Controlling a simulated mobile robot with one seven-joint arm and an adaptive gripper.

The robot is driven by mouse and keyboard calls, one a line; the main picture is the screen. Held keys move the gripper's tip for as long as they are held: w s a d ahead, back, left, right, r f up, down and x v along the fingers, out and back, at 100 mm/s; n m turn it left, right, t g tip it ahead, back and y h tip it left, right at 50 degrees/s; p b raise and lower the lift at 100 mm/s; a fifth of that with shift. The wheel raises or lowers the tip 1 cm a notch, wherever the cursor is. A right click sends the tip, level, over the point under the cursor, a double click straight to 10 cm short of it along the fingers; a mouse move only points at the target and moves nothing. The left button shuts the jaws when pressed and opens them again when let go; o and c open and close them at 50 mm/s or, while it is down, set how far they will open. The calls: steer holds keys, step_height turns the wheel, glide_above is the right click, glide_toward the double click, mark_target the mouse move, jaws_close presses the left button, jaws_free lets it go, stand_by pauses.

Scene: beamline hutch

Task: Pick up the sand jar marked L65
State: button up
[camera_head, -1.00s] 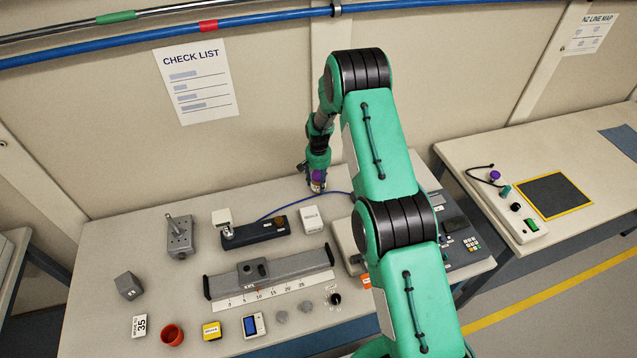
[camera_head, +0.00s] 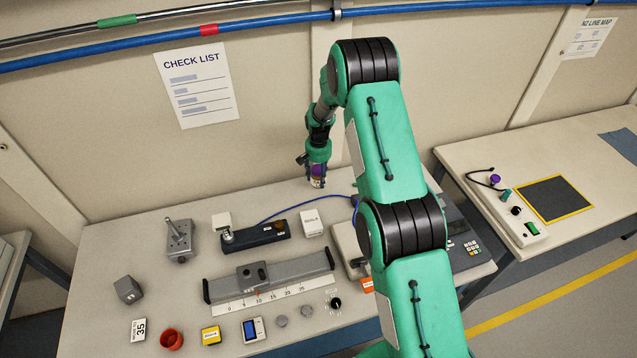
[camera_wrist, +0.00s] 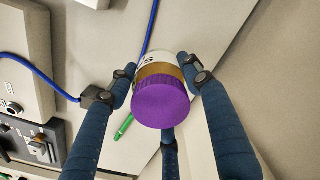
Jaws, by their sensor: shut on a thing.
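A jar with a purple ribbed lid (camera_wrist: 162,104), a pale label and a tan band below the lid is held between the blue fingers of my gripper (camera_wrist: 158,82) in the wrist view. Only the edge of the label's writing shows, so I cannot read its mark. In the head view my gripper (camera_head: 317,183) points down over the back of the bench, with the jar's purple lid (camera_head: 317,171) showing between the fingers. The jar appears slightly above the bench top.
A blue cable (camera_head: 285,212) runs along the bench (camera_head: 120,235) close by. A white box (camera_head: 313,223) and a dark device (camera_head: 257,235) stand in front. A green pen (camera_wrist: 124,127) lies below the jar in the wrist view. The wall is close behind.

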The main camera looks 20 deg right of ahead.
mark_target(319, 169)
steer(key=shift+r, duration=2.2)
